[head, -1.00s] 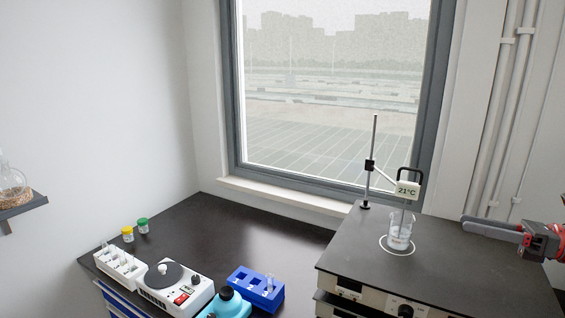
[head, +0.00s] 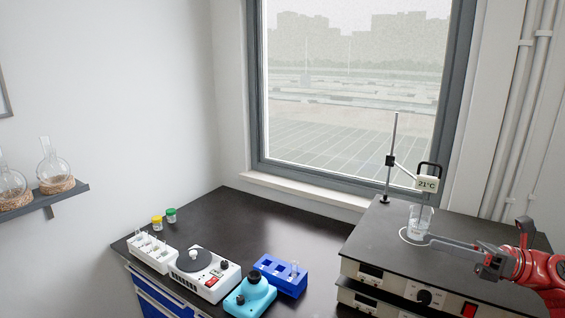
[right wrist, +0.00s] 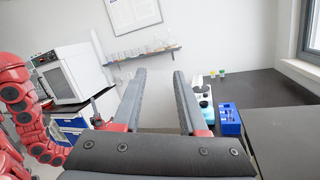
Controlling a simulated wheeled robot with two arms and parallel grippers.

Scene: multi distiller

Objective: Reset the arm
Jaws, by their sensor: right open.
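My right gripper (head: 434,240) reaches in from the right in the head view, over the dark top of the heating unit (head: 385,240). Its fingers point left, and their tips appear close to the glass beaker (head: 418,224); I cannot tell whether they touch it. In the right wrist view the two fingers of my right gripper (right wrist: 159,74) stand wide apart with nothing between them. My left gripper is not in view.
A metal stand (head: 391,160) rises behind the beaker. A blue rack (head: 278,276), a turquoise device (head: 250,293), a white stirrer (head: 205,274) and a white tube rack (head: 152,250) stand on the black bench (head: 240,220). A shelf (head: 45,201) with flasks is at left.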

